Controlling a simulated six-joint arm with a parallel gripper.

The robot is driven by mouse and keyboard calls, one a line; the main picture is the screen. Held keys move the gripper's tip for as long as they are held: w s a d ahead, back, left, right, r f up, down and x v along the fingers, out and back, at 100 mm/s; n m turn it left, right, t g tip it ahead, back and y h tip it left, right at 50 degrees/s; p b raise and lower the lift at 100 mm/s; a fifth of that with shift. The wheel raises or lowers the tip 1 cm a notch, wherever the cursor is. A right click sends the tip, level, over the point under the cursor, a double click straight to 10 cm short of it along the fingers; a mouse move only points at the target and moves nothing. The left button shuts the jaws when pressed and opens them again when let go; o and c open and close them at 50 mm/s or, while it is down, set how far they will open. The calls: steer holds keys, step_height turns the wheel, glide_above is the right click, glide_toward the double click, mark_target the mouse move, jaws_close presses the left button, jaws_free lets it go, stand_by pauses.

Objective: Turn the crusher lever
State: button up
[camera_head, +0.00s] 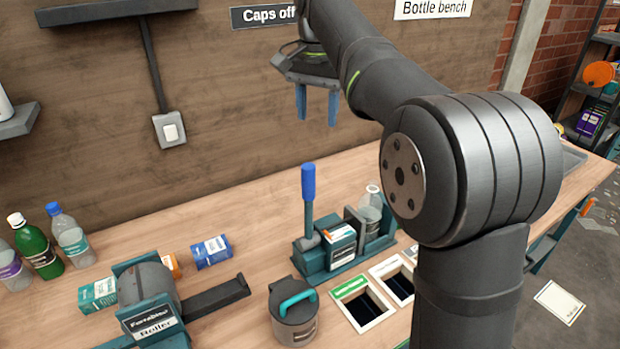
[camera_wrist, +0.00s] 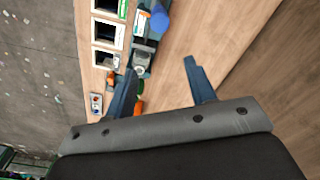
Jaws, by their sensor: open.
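A clear bottle (camera_head: 371,205) stands at the crusher's right end. My gripper (camera_head: 317,122) has blue fingers and is open and empty, above the lever and apart from it. In the wrist view my gripper (camera_wrist: 163,75) shows its fingers spread, with the lever's blue grip (camera_wrist: 160,20) beyond them near the top.
A roller machine (camera_head: 150,295) and a grey canister with a teal handle (camera_head: 294,312) stand in front. Bench openings (camera_head: 362,303) lie right of the canister. Several bottles (camera_head: 34,247) stand at the left. A wall switch (camera_head: 170,131) is behind.

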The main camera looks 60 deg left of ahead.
mark_target(309, 179)
steer(key=f, duration=0.5)
steer(key=s+f, duration=0.1)
steer(key=f, duration=0.4)
steer(key=s+f, duration=0.1)
steer(key=f, duration=0.4)
steer(key=shift+s+d+f, duration=0.15)
steer(key=shift+d+f, duration=0.1)
steer(key=shift+f, duration=0.15)
steer(key=shift+c, duration=0.4)
jaws_close()
